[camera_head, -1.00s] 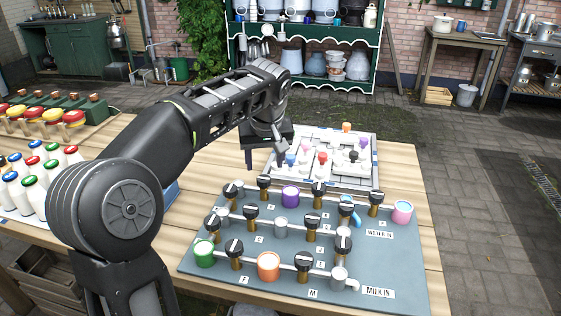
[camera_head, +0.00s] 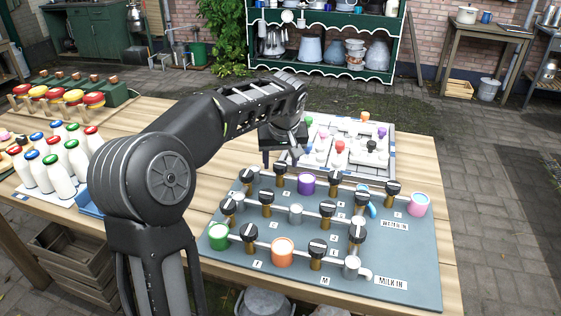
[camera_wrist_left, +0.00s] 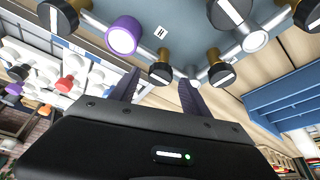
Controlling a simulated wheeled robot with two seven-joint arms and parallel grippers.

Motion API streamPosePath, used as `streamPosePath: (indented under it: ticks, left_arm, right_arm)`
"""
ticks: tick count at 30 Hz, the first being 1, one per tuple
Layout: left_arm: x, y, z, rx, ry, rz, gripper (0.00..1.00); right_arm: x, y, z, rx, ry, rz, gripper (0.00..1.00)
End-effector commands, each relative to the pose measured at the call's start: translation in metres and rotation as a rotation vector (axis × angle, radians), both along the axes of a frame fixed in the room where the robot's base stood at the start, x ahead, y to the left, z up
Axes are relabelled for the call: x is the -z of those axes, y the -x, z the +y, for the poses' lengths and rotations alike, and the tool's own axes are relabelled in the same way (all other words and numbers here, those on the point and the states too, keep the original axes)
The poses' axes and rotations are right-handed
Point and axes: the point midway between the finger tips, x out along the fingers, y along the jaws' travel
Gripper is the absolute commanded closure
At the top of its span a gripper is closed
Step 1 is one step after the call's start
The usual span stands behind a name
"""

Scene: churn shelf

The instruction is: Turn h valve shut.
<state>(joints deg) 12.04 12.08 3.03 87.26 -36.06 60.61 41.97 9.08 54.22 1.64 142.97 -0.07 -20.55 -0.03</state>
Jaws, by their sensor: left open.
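The h valve (camera_head: 280,169) is a black round knob with a white stripe on a brass stem, left of the purple cap (camera_head: 306,184) on the grey-blue board (camera_head: 385,262). In the left wrist view its knob (camera_wrist_left: 160,74) is beside the printed H label (camera_wrist_left: 161,32). My left gripper (camera_head: 281,157) is open just behind and above this knob. In the wrist view the knob shows between and just beyond the two fingertips (camera_wrist_left: 157,88), with no clear contact. I cannot tell its exact stripe angle. My right gripper is not in view.
Other similar valves stand close by, including one (camera_head: 247,177) to the left and one (camera_head: 334,181) to the right. A white tray with coloured pegs (camera_head: 388,165) lies behind the board. Milk bottles (camera_head: 60,178) stand at the left.

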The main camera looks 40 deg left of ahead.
Motion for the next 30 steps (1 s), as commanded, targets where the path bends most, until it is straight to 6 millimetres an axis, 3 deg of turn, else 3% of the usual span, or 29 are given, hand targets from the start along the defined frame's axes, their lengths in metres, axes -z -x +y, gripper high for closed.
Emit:
streamPosePath:
  ticks: [11,30]
  left_arm:
    - [0.0088,-0.0025,0.0022,0.0,0.001,0.001,0.45]
    - [0.0083,-0.0024,0.0021,0.0,0.0,0.0,0.96]
  right_arm:
    - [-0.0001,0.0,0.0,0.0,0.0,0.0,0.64]
    - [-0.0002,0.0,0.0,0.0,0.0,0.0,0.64]
